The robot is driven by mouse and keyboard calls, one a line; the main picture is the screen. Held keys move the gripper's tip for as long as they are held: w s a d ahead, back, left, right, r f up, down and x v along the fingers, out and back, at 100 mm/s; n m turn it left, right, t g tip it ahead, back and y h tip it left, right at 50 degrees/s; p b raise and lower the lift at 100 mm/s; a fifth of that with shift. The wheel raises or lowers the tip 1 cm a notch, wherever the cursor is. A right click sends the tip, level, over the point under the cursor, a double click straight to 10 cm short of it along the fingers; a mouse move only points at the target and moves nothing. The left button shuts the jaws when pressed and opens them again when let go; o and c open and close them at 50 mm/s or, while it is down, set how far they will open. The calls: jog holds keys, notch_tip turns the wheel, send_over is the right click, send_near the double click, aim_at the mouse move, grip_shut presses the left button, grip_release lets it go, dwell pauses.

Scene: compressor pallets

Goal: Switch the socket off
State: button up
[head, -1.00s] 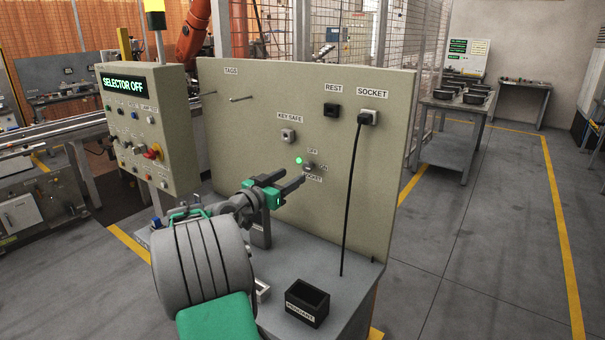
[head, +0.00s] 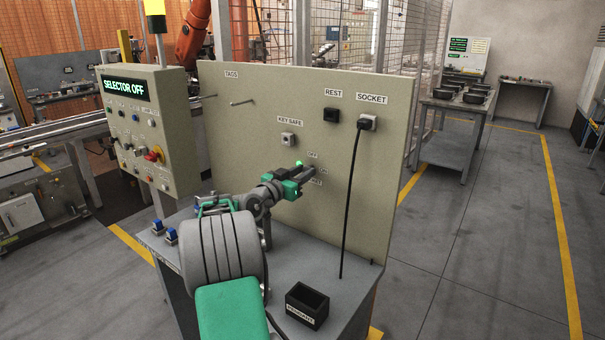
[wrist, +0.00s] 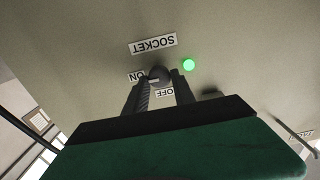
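The socket switch is a dark round knob (wrist: 159,75) on the beige panel, in the wrist view, which is upside down. An ON label (wrist: 136,76) is beside it, an OFF label (wrist: 144,92) is close by, and a pale mark on the knob faces ON. A green lamp (wrist: 188,65) beside it is lit. My gripper (head: 308,172) is at the panel and hides the knob in the head view. Its two fingers (wrist: 163,84) are apart, with the knob at their tips. A gap shows on one side; contact is unclear.
A black plug with a cable sits in the socket outlet (head: 367,123), right of my gripper. The rest holder (head: 331,115) and key safe (head: 288,139) are on the same panel. Two pegs stick out at upper left. A black box (head: 307,305) stands on the bench below.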

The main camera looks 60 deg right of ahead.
grip_shut()
jog(key=shift+n, duration=0.3)
jog(key=n, duration=0.2)
jog(key=shift+n+b, duration=0.3)
jog(key=n, duration=0.4)
jog(key=shift+w+n+p, duration=0.1)
jog(key=shift+n+p, duration=0.2)
jog(key=shift+p, duration=0.1)
jog(key=n+p, duration=0.2)
jog(key=n, duration=0.4)
jog(key=shift+r+p, duration=0.1)
jog(key=shift+p, duration=0.3)
jog(key=shift+w+f+n+p, duration=0.15)
jog(key=shift+n+p, duration=0.85)
jog(key=shift+n, duration=1)
jog(key=shift+f, duration=0.1)
